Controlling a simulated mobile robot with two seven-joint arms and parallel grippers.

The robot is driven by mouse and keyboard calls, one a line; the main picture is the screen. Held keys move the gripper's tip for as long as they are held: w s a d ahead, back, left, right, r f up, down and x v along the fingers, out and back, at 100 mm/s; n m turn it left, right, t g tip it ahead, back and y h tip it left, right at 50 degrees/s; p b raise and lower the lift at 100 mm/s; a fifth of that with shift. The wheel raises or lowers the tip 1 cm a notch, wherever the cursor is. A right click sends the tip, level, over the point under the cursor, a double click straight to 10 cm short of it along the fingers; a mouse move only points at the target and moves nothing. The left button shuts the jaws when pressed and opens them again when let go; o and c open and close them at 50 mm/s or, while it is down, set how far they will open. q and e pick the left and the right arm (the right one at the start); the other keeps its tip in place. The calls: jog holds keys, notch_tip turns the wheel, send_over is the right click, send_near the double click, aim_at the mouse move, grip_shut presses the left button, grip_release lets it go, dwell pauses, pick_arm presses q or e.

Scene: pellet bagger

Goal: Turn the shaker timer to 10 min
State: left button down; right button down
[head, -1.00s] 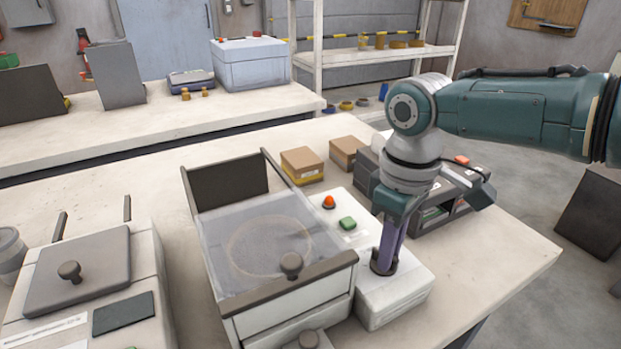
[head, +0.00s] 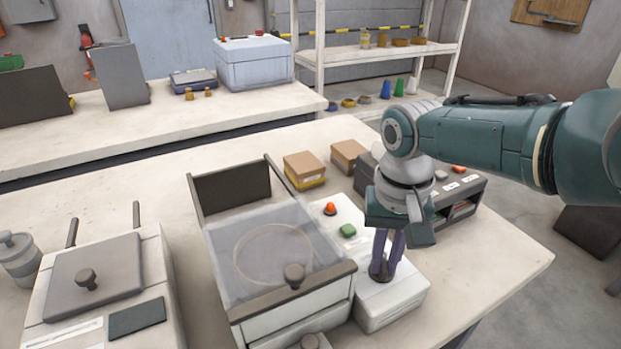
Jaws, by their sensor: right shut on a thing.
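The shaker (head: 345,292) stands on the bench with a clear lid (head: 270,245) over a round sieve. Its white control box on the right carries a red button (head: 330,209) and a green button (head: 348,231). The dark round timer knob (head: 382,272) is on top of this box, nearer the front. My right gripper (head: 384,264) points down from above and is shut on the timer knob, its purple fingers on either side of it. The fingers hide part of the knob, and I cannot read its setting. My left gripper is not in view.
A lidded grey-white machine (head: 95,280) and a jar (head: 18,258) stand at the left. Two cardboard boxes (head: 304,168) and a dark organizer (head: 462,200) sit behind the control box, close to my right arm. The bench's right front corner is clear.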

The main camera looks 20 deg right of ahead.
aim_at(383, 263)
jog(key=m, duration=0.3)
jog(key=shift+w+a+m, duration=0.1)
jog(key=shift+m, duration=1.1)
jog(key=c, duration=0.9)
grip_release()
notch_tip(383, 263, up, 10)
jog(key=p, duration=0.8)
